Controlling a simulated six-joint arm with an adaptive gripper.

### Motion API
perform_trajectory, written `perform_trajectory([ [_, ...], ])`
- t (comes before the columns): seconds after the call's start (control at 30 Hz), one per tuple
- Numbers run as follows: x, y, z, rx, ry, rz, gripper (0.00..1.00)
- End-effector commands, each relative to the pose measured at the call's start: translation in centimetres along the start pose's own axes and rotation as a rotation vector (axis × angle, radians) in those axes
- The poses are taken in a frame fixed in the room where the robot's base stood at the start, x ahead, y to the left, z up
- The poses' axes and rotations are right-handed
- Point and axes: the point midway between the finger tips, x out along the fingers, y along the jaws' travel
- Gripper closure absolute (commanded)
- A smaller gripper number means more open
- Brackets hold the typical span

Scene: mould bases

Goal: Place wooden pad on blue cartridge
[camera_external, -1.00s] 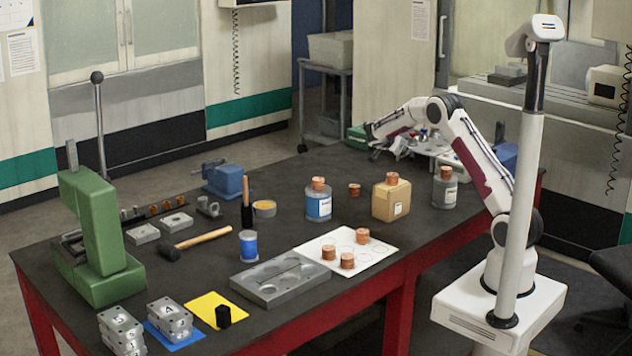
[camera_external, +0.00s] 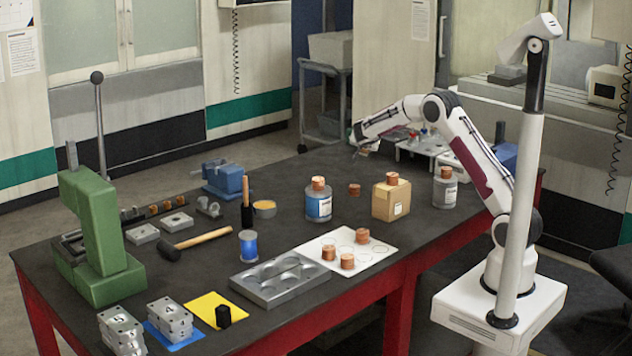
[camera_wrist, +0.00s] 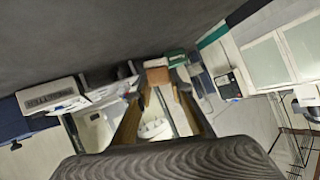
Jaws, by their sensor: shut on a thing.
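My gripper (camera_external: 362,150) is above the far part of the dark table, beyond the copper-topped jars. In the wrist view the fingers (camera_wrist: 163,88) reach away from the camera, shut on a small brown block (camera_wrist: 157,75) at their tips, which looks like the wooden pad. The block is too small to make out in the external view. A small blue cylinder (camera_external: 248,246), which looks like the blue cartridge, stands upright near the table's middle, well to the left of and nearer than my gripper. Its top is bare.
A grey tray with round recesses (camera_external: 268,293), a mallet (camera_external: 196,241) and a yellow sheet (camera_external: 206,300) lie near the cylinder. A green press (camera_external: 95,230) stands left.

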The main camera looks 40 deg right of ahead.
Motion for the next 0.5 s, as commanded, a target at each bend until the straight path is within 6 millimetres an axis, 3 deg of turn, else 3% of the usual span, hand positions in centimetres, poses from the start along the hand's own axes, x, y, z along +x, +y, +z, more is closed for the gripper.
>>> perform_trajectory([
  [0.1, -1.7, -3.7, 1.3, -0.066, -0.031, -0.104, 1.00],
  [0.5, -9.0, -14.1, 6.3, -0.293, -0.114, -0.437, 1.00],
])
